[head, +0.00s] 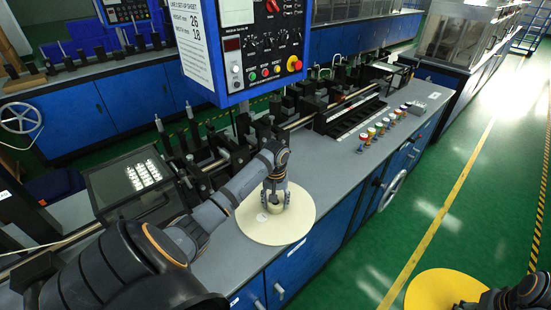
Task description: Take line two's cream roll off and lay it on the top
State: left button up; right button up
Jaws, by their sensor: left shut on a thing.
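The cream roll (247,223) is a wide flat disc lying level on the grey machine top (346,160), its near edge close to the front edge of the top. My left gripper (274,205) points straight down at the middle of the roll and is shut on its core. The fingertips partly hide the core. My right gripper (468,303) is at the bottom right corner, by a yellow disc (436,288). Its fingers are too cut off and dark to tell open from shut.
A blue control panel (262,40) with a set-up sheet hangs behind the roll. Black guides and rollers (215,150) line the back of the top. Small coloured knobs (372,132) stand right of the roll. A dark clear-lidded box (128,182) is at left. Green floor is open at right.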

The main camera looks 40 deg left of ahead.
pick_arm(q)
jog(key=o, duration=1.7)
notch_tip(320, 180, up, 8)
jog(key=shift+d+f, duration=0.1)
jog(key=shift+f, duration=0.15)
